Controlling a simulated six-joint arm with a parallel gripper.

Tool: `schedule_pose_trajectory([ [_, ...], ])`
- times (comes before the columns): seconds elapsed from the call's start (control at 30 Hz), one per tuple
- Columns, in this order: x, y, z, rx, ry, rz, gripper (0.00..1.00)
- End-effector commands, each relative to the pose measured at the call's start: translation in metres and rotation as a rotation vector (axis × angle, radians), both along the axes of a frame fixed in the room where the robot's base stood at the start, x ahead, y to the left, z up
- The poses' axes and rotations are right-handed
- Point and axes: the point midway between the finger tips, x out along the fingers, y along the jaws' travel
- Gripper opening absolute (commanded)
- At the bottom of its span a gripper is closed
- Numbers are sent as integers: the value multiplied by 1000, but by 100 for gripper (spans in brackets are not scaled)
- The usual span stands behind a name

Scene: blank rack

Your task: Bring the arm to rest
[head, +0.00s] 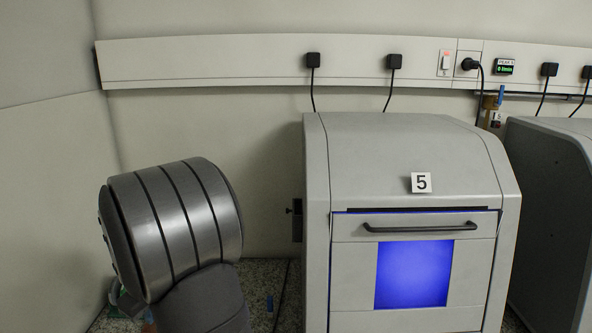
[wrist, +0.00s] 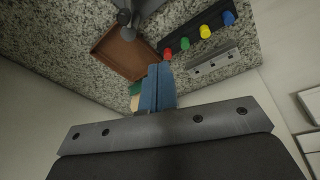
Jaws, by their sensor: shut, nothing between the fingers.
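My gripper (wrist: 158,68) shows in the wrist view as two blue fingers pressed together, with nothing between them. It is above a speckled grey worktop (wrist: 60,45), apart from the things there as far as I can tell. In the head view the gripper is not seen. A large grey ribbed part of my own arm stands at the lower left of the head view.
A brown tray (wrist: 108,42) lies near the fingertips. Beside it is a black rack (wrist: 192,32) with red, green, yellow and blue pieces, and a metal strip (wrist: 213,64). A cabinet marked 5 (head: 420,150) has a glowing blue window; another cabinet (head: 550,200) stands right.

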Motion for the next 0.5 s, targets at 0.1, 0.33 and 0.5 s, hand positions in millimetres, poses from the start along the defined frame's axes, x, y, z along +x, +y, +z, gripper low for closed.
schedule_pose_trajectory([
  [0.1, 15, 6, 13, 78, 10, -46, 0],
  [0.33, 34, 20, 9, 165, 22, -91, 0],
  [0.5, 39, 29, -21, 164, 21, -90, 0],
])
